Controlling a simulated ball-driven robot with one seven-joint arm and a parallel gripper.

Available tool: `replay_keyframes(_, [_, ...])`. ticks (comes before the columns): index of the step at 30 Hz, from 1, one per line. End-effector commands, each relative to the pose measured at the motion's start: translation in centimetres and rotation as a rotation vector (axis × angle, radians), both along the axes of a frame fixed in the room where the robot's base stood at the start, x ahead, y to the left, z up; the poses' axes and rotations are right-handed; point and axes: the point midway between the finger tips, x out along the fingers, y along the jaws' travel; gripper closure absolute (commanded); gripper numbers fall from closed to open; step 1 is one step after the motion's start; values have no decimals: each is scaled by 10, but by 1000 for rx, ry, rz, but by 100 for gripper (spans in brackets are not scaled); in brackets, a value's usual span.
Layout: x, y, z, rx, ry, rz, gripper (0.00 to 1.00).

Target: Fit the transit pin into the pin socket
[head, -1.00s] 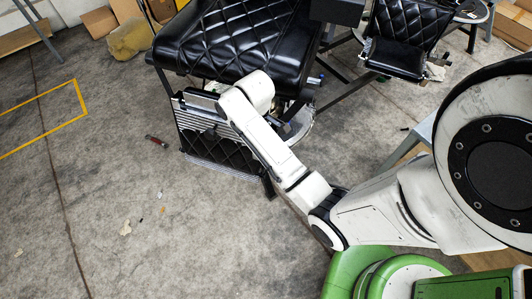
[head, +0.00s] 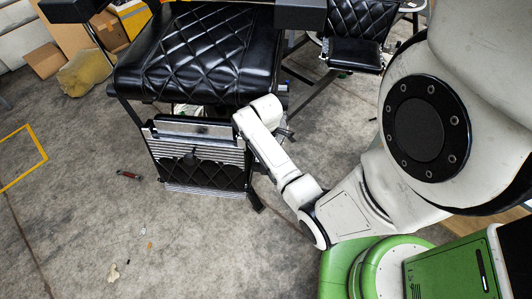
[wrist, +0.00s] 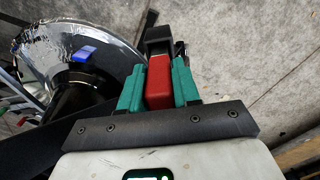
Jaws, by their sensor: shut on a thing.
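In the wrist view my gripper (wrist: 158,86) has its two teal fingers closed on a red block (wrist: 159,80). The block looks like the grip of the transit pin, though its far end is hidden. A black piece (wrist: 158,40) shows just beyond the block; I cannot tell whether it belongs to it. In the head view my wrist is beside the right side of the black barber chair (head: 200,55), and the fingers are hidden there. I cannot make out the pin socket in either view.
A shiny round chair base (wrist: 75,50) stands left of my gripper in the wrist view. The ribbed footrest (head: 205,174) is left of my arm. A small red and dark object (head: 129,174) lies on the floor. Open concrete floor (head: 180,240) lies at front left.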

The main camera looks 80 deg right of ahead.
Motion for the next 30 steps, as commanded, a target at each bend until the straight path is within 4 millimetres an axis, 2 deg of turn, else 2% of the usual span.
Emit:
replay_keyframes(3, [1, 0, -13, 0, -2, 1, 100])
replay_keyframes(10, [2, 0, -15, -2, -4, 2, 100])
replay_keyframes(11, [2, 0, -15, -2, -4, 2, 67])
replay_keyframes(19, [1, 0, -15, -1, -2, 1, 43])
replay_keyframes(26, [1, 0, -14, -1, -2, 1, 43])
replay_keyframes(30, [1, 0, -4, -2, -3, 1, 43])
